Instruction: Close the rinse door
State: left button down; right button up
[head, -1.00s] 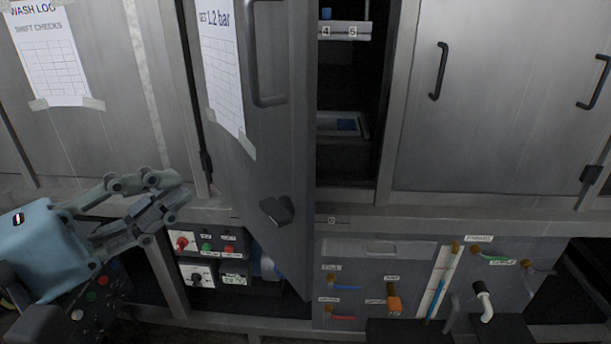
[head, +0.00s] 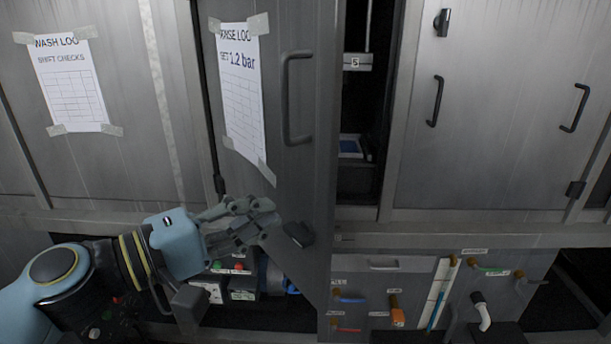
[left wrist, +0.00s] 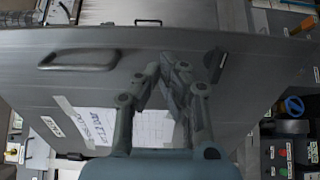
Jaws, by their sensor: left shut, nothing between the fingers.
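The rinse door (head: 300,170) is the grey door with the taped "RINSE LOG, SET 1.2 bar" sheet (head: 243,100) and a dark bar handle (head: 298,97). It stands partly open, with a dark gap along its right edge. My left gripper (head: 272,222) is shut and empty at the door's lower face, beside the dark latch (head: 298,235). In the left wrist view the fingers (left wrist: 180,72) lie over the door face (left wrist: 90,85), with the handle (left wrist: 78,60) to their left. I cannot tell whether they touch the door. My right gripper is out of view.
Inside the gap are a shelf marked 5 (head: 356,62) and a tray with something blue (head: 350,147). A closed door (head: 490,120) is to the right. Below are a panel with valves and hoses (head: 400,295) and a control box (head: 235,280).

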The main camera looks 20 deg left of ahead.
aim_at(320, 188)
pick_arm(q)
jog(key=p+x, duration=0.2)
jog(key=x, duration=0.4)
jog(key=shift+w+d+r, duration=0.15)
jog(key=shift+w+d, duration=0.05)
jog(key=shift+w, duration=0.05)
jog(key=shift+w+d+p, duration=0.3)
jog(key=shift+w+d, duration=0.1)
jog(key=shift+w, duration=0.15)
jog(key=shift+f, duration=0.2)
